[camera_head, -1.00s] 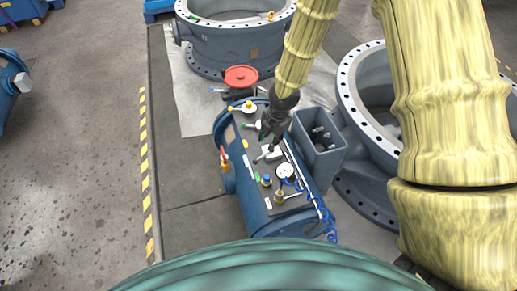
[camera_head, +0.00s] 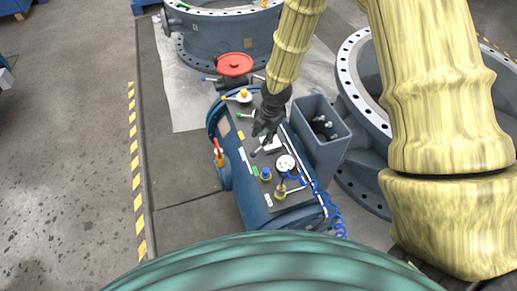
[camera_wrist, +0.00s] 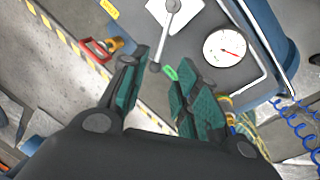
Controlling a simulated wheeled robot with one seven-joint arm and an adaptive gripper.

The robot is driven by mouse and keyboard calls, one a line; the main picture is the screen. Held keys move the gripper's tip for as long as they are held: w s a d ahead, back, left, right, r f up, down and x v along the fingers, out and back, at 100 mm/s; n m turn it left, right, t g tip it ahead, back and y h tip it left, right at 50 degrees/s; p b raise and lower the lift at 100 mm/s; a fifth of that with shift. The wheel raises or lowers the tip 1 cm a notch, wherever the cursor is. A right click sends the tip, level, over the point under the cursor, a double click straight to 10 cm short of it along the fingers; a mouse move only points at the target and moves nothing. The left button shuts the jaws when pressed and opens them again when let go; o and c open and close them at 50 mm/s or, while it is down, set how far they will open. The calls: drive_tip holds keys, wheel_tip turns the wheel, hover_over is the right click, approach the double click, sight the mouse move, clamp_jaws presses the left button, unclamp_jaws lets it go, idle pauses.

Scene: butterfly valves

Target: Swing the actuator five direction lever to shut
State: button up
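The direction lever I take for the task's is a grey rod with a dark end on a white plate (camera_head: 271,146), on the blue actuator's dark top panel. In the wrist view the lever (camera_wrist: 166,38) runs from its round pivot down to its tip between my fingertips, and I see no clear contact. My gripper (camera_head: 265,132) is over the panel beside the white plate. In the wrist view its green-padded fingers (camera_wrist: 160,72) are apart, with the lever tip near the gap. Labels naming the actuator are too small to read.
A grey open box (camera_head: 319,140) stands right of the panel. Blue coiled hose (camera_head: 333,212) hangs at the lower right.

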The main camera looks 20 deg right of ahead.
sight(259, 149)
drive_tip(key=shift+w+a+f, duration=0.15)
drive_tip(key=shift+w+f, duration=0.1)
drive_tip(key=shift+f, duration=1.4)
drive_tip(key=shift+w+a+f, duration=0.2)
drive_tip(key=shift+w+f, duration=0.1)
drive_tip(key=shift+f, duration=1.4)
drive_tip(key=shift+w+a+f, duration=0.15)
drive_tip(key=shift+w+f, duration=0.1)
drive_tip(key=shift+f, duration=1.4)
clamp_jaws()
